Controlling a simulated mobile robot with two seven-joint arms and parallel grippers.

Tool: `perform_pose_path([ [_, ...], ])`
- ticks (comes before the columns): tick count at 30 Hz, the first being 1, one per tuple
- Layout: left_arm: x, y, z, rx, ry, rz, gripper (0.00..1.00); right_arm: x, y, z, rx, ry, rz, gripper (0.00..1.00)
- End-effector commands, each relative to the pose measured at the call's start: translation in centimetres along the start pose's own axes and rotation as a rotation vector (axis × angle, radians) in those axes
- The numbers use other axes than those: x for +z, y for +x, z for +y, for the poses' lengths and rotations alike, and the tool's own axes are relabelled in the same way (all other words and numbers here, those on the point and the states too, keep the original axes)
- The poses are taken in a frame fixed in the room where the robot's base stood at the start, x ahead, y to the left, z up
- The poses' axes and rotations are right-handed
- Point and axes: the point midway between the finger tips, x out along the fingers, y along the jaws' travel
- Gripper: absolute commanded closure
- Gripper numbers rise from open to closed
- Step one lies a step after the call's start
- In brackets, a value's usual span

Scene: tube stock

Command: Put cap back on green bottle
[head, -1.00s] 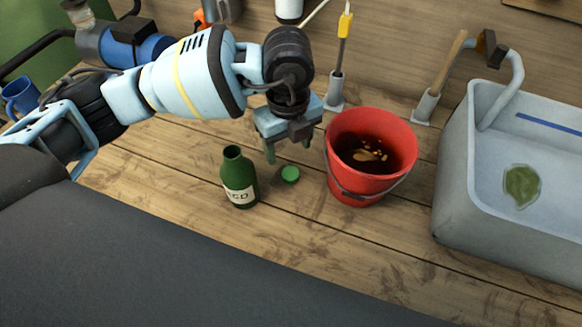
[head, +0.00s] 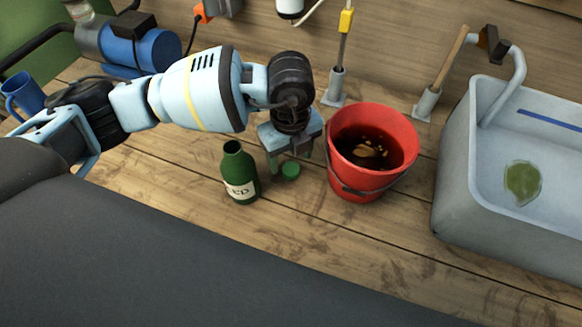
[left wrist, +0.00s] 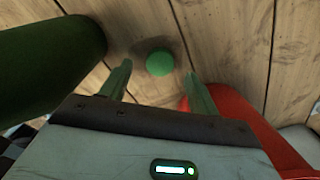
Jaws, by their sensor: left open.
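The green bottle (head: 240,172) stands upright on the wooden floor with its mouth uncovered; its side fills the upper left of the left wrist view (left wrist: 45,65). The green cap (head: 290,170) lies on the floor just right of the bottle. In the left wrist view the cap (left wrist: 160,63) sits beyond and between the two fingertips, not touched as far as I can see. My left gripper (head: 290,166) is open, pointing down over the cap, between the bottle and the bucket. My right gripper is not in view.
A red bucket (head: 343,163) with dark liquid stands close to the right of my left gripper. A grey sink basin (head: 455,205) is farther right. A blue mug (head: 22,97) is at the far left. Bare floor (head: 330,235) lies in front of the bucket.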

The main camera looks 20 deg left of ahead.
Motion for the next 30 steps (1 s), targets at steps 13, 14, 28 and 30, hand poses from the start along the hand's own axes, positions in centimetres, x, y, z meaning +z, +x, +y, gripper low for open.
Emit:
perform_pose_path([
  [13,-0.2,3.2,0.0,0.000,0.001,0.000,0.39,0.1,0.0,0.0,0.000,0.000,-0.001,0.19],
  [14,-0.2,3.2,0.0,0.000,0.001,0.000,0.39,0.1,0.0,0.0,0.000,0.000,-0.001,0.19],
  [28,-0.2,3.2,0.0,0.000,0.001,0.000,0.78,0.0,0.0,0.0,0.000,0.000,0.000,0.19],
  [30,-0.2,3.2,0.0,0.000,0.001,0.000,0.86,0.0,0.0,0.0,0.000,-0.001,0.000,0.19],
])
